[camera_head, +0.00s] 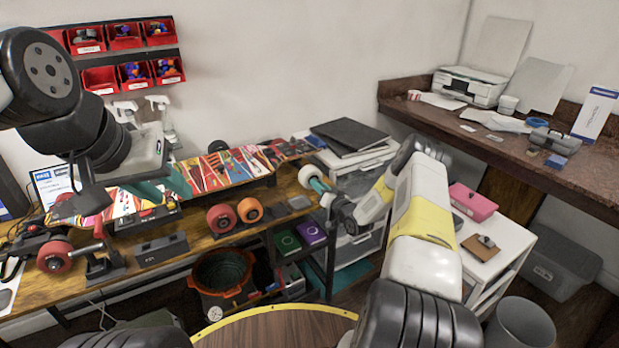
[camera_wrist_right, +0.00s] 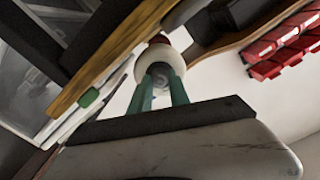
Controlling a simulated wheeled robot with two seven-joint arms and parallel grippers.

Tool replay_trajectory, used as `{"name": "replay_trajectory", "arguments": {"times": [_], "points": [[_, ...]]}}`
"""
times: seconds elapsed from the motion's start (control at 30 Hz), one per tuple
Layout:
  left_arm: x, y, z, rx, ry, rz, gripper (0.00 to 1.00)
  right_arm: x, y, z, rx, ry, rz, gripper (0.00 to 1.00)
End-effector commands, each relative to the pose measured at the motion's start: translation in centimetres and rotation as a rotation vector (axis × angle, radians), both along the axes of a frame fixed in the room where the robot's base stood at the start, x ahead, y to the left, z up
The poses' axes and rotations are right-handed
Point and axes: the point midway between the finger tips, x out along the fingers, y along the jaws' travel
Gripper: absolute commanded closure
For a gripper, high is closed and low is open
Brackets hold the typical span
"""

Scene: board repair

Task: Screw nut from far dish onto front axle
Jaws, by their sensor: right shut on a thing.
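A skateboard deck with a colourful print (camera_head: 230,168) lies on the wooden bench. A pale wheel (camera_head: 309,174) stands at its right end; it also shows in the right wrist view (camera_wrist_right: 174,55). My right gripper (camera_head: 322,184) is at this wheel. Its green fingertips (camera_wrist_right: 160,78) are shut on a small grey piece, seemingly the nut, in front of the wheel's hub. Threading cannot be made out. My left gripper (camera_head: 160,188) is low over the deck's left part. Whether it holds the deck is unclear. I cannot clearly pick out the far dish.
Red and orange wheels (camera_head: 250,210) and a dark block (camera_head: 160,249) are on the bench's front. Red parts bins (camera_head: 125,38) hang on the wall. A bucket (camera_head: 222,275) is under the bench. A drawer unit with a black folder (camera_head: 348,135) stands right of the bench.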

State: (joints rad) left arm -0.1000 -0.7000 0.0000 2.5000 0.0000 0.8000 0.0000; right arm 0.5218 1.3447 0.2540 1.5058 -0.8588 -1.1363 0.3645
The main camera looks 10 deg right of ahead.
Motion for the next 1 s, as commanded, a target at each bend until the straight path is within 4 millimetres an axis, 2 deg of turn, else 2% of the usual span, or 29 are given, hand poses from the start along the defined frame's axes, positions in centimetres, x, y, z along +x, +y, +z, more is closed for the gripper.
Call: {"name": "replay_trajectory", "arguments": {"times": [0.33,0.6,0.7,0.97,1.0], "points": [[0.00,0.00,0.00,0.000,0.000,0.000,0.64,-0.13,-0.09,-0.22,0.034,0.017,0.000,1.00],[0.00,0.00,0.00,0.000,0.000,0.000,0.64,-0.10,-0.12,-0.20,0.386,0.143,-0.002,1.00],[0.00,0.00,0.00,0.000,0.000,0.000,0.64,-0.10,-0.10,-0.21,0.467,0.174,-0.001,1.00],[0.00,0.00,0.00,0.000,0.000,0.000,0.64,-0.09,-0.04,-0.23,0.486,0.182,-0.001,1.00],[0.00,0.00,0.00,0.000,0.000,0.000,0.64,-0.08,-0.04,-0.23,0.486,0.182,-0.001,0.70]]}}
